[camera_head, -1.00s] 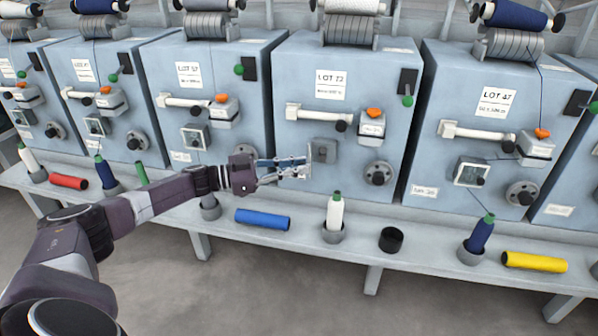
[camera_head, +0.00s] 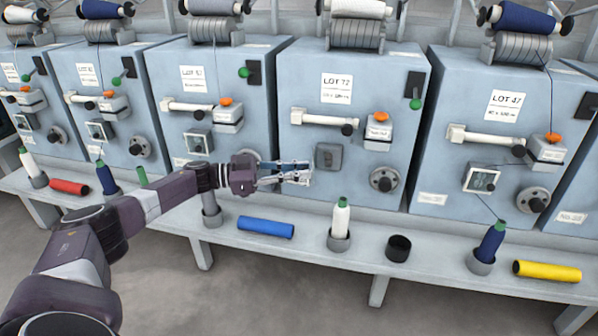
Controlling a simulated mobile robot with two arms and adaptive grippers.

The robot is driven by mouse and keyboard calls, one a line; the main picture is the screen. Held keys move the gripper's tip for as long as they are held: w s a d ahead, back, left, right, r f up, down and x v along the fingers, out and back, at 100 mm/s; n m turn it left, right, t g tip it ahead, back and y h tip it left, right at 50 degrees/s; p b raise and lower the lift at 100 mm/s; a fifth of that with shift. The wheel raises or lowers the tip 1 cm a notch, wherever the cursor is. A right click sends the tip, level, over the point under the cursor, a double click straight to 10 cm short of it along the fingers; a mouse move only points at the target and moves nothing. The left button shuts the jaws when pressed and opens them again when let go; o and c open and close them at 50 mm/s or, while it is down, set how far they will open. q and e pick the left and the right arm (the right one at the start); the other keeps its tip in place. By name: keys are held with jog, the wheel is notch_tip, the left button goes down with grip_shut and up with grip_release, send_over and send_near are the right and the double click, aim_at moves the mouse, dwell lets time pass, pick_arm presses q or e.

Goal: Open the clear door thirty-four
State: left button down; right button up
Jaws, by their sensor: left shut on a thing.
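My left gripper (camera_head: 305,174) reaches in from the left to the frame marked LOT 72 (camera_head: 350,110). Its fingers are shut on a thin piece at their tips, seemingly the edge of this frame's small clear door; the fingers cover most of it. Just right of the fingertips is a square grey housing (camera_head: 328,156) with a darker middle, and no clear pane shows over its front. Neighbouring frames have clear-fronted square doors that look closed, as on LOT 47 (camera_head: 481,179) and the frame to the left (camera_head: 198,141). I cannot read a thirty-four. My right gripper is not in view.
A shelf (camera_head: 310,254) runs below the frames. It holds a blue roll (camera_head: 266,227), a white bobbin in a cup (camera_head: 340,222), an empty dark cup (camera_head: 398,248) and a yellow roll (camera_head: 547,271). A white horizontal handle (camera_head: 318,119) sits above the housing.

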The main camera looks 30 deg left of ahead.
pick_arm(q)
jog(key=c, duration=1.9)
grip_release()
jog(key=v, duration=1.2)
